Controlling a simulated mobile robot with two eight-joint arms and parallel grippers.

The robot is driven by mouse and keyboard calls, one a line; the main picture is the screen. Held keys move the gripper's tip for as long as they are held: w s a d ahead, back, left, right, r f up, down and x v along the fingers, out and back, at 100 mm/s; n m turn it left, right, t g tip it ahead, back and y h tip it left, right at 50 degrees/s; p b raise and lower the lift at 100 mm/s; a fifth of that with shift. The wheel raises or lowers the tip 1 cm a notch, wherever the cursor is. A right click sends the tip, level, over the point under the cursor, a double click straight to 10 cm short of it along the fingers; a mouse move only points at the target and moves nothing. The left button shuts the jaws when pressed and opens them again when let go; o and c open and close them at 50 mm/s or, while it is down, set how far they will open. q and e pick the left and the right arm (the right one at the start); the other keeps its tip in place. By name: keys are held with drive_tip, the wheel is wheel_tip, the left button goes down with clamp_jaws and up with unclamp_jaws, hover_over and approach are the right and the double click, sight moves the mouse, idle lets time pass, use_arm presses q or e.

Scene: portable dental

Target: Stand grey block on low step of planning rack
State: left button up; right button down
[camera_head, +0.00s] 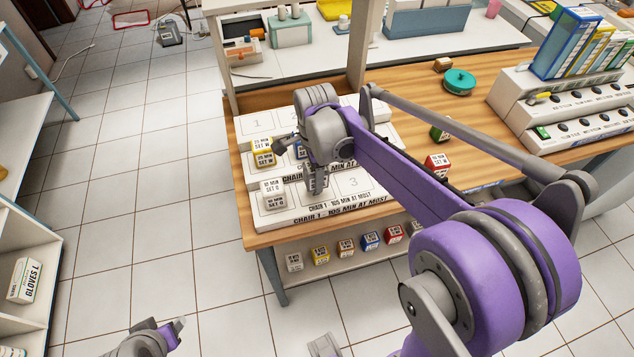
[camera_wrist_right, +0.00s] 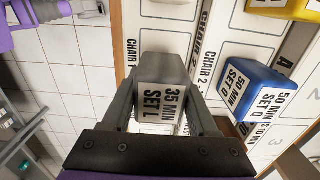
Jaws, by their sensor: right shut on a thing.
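The grey block (camera_wrist_right: 162,85), labelled "35 MIN SET L", is between the two fingers of my right gripper (camera_wrist_right: 160,105), which is shut on it. In the head view the right gripper (camera_head: 316,178) holds the grey block (camera_head: 320,184) over the low step's middle, and the arm partly hides it. I cannot tell whether it touches the step. The white planning rack (camera_head: 352,183) has steps with numbered places; the low step's front reads "CHAIR 1 - 105 MIN AT MOST". My left gripper (camera_head: 168,335) is low at the left, far from the rack; its opening is unclear.
A white block (camera_head: 273,194) stands on the low step's left place. A yellow block (camera_head: 264,158) and a blue block (camera_wrist_right: 250,90) stand on a higher step. Red (camera_head: 436,166) and green (camera_head: 440,132) blocks are right of the rack. Several blocks stand below the table edge.

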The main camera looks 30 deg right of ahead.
drive_tip(key=shift+w+f, duration=0.1)
drive_tip(key=shift+f, duration=1.9)
drive_tip(key=shift+f, duration=0.15)
drive_tip(key=shift+c, duration=0.9)
unclamp_jaws()
